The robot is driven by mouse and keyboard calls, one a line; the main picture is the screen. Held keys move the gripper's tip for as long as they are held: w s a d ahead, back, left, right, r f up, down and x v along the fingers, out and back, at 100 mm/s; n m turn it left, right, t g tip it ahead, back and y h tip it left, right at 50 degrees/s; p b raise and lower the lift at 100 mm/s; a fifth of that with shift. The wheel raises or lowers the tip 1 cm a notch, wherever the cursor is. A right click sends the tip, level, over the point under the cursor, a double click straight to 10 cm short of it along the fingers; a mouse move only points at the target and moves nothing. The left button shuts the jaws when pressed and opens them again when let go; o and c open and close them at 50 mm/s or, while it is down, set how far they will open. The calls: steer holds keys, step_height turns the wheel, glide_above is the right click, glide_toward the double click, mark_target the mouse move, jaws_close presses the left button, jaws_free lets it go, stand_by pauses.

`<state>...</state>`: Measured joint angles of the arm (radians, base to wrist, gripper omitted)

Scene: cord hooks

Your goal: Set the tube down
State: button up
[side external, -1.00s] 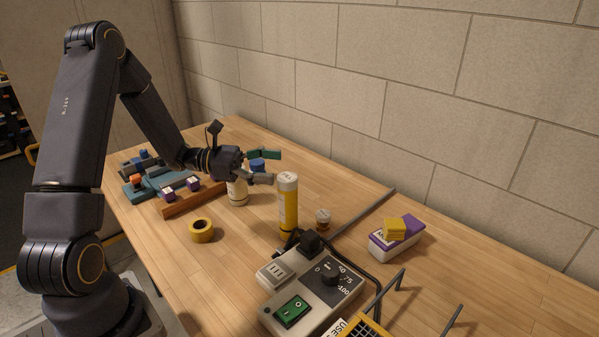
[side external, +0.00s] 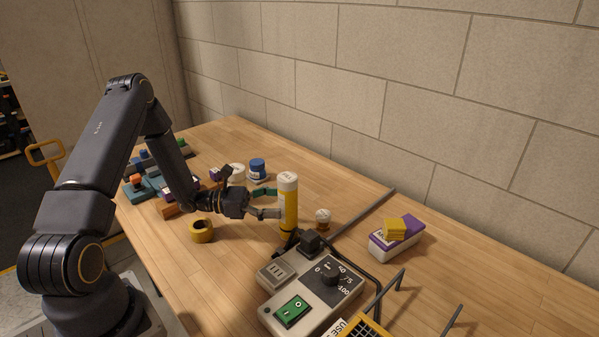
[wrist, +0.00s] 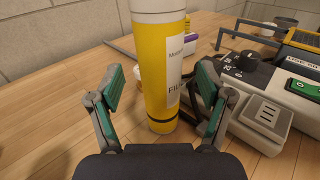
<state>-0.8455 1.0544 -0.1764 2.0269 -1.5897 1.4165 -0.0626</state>
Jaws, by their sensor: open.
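The tube (side external: 288,205) is a tall yellow cylinder with a white top and a dark band near its base. It stands upright on the wooden table (side external: 245,265). In the wrist view the tube (wrist: 158,75) stands straight ahead, its top cut off by the frame. My gripper (side external: 272,203) is low, to the left of the tube and pointing at it. Its green-padded fingers (wrist: 160,88) are open, one to each side of the tube in the picture, with visible space at both sides. Whether the fingertips reach around it is hard to tell.
A grey control box (side external: 312,290) with a green switch stands close in front of the tube. Yellow tape (side external: 202,231) lies to the left. A small brown-and-white item (side external: 323,217) is behind right. A blue-lidded jar (side external: 257,169) stands farther back.

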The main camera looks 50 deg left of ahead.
mark_target(288, 201)
steer(key=x, duration=0.3)
steer(key=shift+w+d, duration=0.15)
steer(key=shift+c, duration=0.5)
steer(key=c, duration=1.3)
jaws_close()
steer(key=shift+r, duration=0.1)
